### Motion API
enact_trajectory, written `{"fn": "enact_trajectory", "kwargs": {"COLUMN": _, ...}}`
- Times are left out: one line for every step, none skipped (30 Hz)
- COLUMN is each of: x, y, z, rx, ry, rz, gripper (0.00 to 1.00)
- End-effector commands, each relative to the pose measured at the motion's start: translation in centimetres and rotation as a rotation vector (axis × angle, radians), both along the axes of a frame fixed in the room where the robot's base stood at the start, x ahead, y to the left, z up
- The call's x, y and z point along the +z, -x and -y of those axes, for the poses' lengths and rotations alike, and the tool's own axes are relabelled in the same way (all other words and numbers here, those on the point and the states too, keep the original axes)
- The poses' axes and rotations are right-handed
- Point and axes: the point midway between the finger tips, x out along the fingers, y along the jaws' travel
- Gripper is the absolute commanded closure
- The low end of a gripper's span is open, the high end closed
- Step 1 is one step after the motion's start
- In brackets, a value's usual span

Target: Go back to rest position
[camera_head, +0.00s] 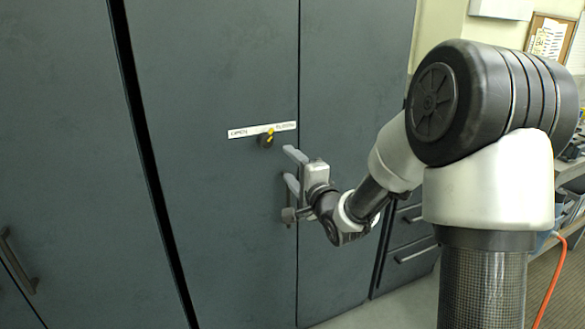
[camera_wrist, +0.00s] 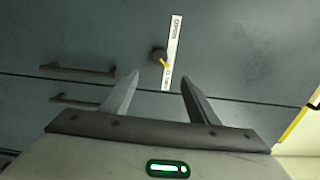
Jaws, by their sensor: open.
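My gripper (camera_head: 289,168) is open and empty in front of the dark grey cabinet doors (camera_head: 220,70). Its two fingers also show apart in the wrist view (camera_wrist: 158,85), with the cabinet face beyond them. A dark knob with a yellow pointer (camera_head: 266,139) sits on the left door, up and left of my gripper. A white label strip (camera_head: 245,131) reading "OPEN" at its left end runs beside the knob. In the wrist view the knob (camera_wrist: 159,55) and label (camera_wrist: 173,50) lie beyond the gap between the fingertips, apart from them.
Two bar handles show left in the wrist view, an upper one (camera_wrist: 78,69) and a lower one (camera_wrist: 75,101). A drawer unit (camera_head: 408,245) stands right of the cabinet, with a cluttered bench (camera_head: 570,170) farther right. Another cabinet handle (camera_head: 18,262) is at far left.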

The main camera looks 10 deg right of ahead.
Motion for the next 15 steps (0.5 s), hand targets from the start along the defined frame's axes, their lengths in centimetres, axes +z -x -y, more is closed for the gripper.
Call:
{"fn": "enact_trajectory", "kwargs": {"x": 0.0, "y": 0.0, "z": 0.0, "rx": 0.0, "ry": 0.0, "rz": 0.0, "gripper": 0.46}}
{"fn": "enact_trajectory", "kwargs": {"x": 0.0, "y": 0.0, "z": 0.0, "rx": 0.0, "ry": 0.0, "rz": 0.0, "gripper": 0.46}}
{"fn": "enact_trajectory", "kwargs": {"x": 0.0, "y": 0.0, "z": 0.0, "rx": 0.0, "ry": 0.0, "rz": 0.0, "gripper": 0.46}}
{"fn": "enact_trajectory", "kwargs": {"x": 0.0, "y": 0.0, "z": 0.0, "rx": 0.0, "ry": 0.0, "rz": 0.0, "gripper": 0.46}}
{"fn": "enact_trajectory", "kwargs": {"x": 0.1, "y": 0.0, "z": 0.0, "rx": 0.0, "ry": 0.002, "rz": 0.0, "gripper": 0.46}}
{"fn": "enact_trajectory", "kwargs": {"x": 0.3, "y": 0.1, "z": 0.0, "rx": -0.003, "ry": 0.015, "rz": -0.003, "gripper": 0.46}}
{"fn": "enact_trajectory", "kwargs": {"x": 0.5, "y": 0.2, "z": 0.1, "rx": -0.006, "ry": 0.033, "rz": -0.007, "gripper": 0.46}}
{"fn": "enact_trajectory", "kwargs": {"x": 0.9, "y": 0.3, "z": 0.1, "rx": -0.012, "ry": 0.063, "rz": -0.011, "gripper": 0.46}}
{"fn": "enact_trajectory", "kwargs": {"x": 1.6, "y": 0.6, "z": 0.3, "rx": -0.02, "ry": 0.119, "rz": -0.023, "gripper": 0.46}}
{"fn": "enact_trajectory", "kwargs": {"x": 2.3, "y": 1.0, "z": 0.6, "rx": -0.031, "ry": 0.175, "rz": -0.034, "gripper": 0.46}}
{"fn": "enact_trajectory", "kwargs": {"x": 3.0, "y": 1.4, "z": 0.9, "rx": -0.041, "ry": 0.24, "rz": -0.049, "gripper": 0.46}}
{"fn": "enact_trajectory", "kwargs": {"x": 4.0, "y": 2.3, "z": 1.4, "rx": -0.055, "ry": 0.342, "rz": -0.077, "gripper": 0.46}}
{"fn": "enact_trajectory", "kwargs": {"x": 4.9, "y": 3.1, "z": 1.9, "rx": -0.066, "ry": 0.426, "rz": -0.099, "gripper": 0.46}}
{"fn": "enact_trajectory", "kwargs": {"x": 5.8, "y": 4.2, "z": 2.4, "rx": -0.074, "ry": 0.512, "rz": -0.127, "gripper": 0.46}}
{"fn": "enact_trajectory", "kwargs": {"x": 6.8, "y": 5.8, "z": 3.2, "rx": -0.08, "ry": 0.629, "rz": -0.168, "gripper": 0.46}}
